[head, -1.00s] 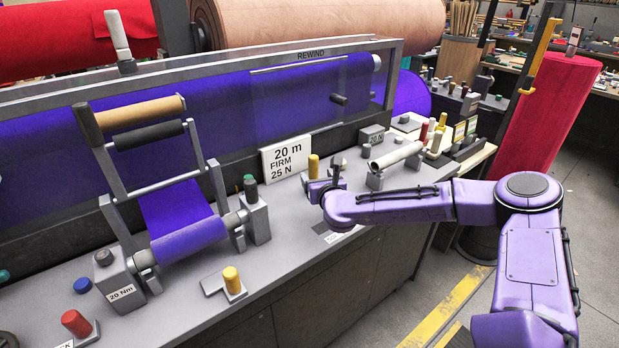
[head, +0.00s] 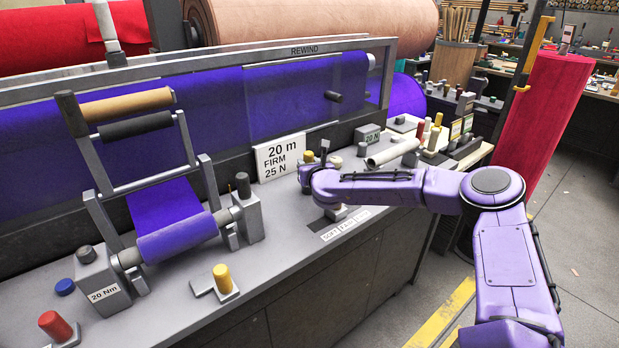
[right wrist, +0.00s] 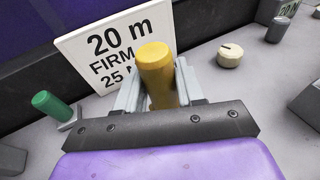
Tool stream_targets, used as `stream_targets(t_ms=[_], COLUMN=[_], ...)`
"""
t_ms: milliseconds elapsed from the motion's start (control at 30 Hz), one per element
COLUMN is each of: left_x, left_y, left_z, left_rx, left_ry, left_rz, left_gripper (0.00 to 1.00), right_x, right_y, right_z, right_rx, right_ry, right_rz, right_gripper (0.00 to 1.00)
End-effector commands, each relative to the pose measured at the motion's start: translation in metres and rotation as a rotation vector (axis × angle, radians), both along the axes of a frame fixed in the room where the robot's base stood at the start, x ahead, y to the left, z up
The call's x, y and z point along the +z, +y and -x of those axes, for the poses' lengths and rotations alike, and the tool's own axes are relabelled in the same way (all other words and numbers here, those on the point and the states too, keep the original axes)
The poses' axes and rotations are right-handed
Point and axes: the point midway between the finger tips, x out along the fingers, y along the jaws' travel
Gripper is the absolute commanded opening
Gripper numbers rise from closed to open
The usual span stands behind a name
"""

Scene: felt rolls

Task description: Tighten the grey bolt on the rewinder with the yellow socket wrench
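A yellow handle (head: 308,156) stands by the right edge of the sign; in the right wrist view the yellow handle (right wrist: 155,75) is between my right gripper's fingers, which sit against its sides. Its socket end is hidden. My right gripper (head: 318,170) is partly hidden by its own arm in the head view. The rewinder has a grey bolt head (head: 86,253) on the block labelled 20 Nm, and a taller dark grey top (head: 242,185) on its right block. Another yellow handle (head: 222,276) stands on a grey L-shaped base at the bench front. My left gripper is out of view.
The sign (head: 283,157) reads 20 m, firm, 25 N. A green handle (right wrist: 51,105) shows in the right wrist view. A pale tube (head: 393,153) lies right. The front bench middle is mostly clear.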

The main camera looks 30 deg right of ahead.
Motion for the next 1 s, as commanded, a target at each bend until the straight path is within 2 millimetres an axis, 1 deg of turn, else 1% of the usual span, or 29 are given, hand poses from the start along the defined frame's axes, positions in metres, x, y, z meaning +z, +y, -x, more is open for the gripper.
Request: stream_targets(t_ms=[33,67,100,267,1000], left_x=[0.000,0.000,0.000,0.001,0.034], left_y=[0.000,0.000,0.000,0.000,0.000], left_z=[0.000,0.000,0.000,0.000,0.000], left_rx=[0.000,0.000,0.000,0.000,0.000], left_ry=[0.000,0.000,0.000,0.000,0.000], left_rz=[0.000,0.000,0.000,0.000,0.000], left_gripper=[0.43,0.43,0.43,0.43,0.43], right_x=[0.000,0.000,0.000,0.002,0.056], right_y=[0.000,0.000,0.000,0.000,0.000], right_z=[0.000,0.000,0.000,0.000,0.000], right_rx=[0.000,0.000,0.000,0.000,0.000], right_ry=[0.000,0.000,0.000,-0.001,-0.001], right_rz=[0.000,0.000,0.000,-0.001,-0.001], right_gripper=[0.17,0.07,0.00,0.00,0.00])
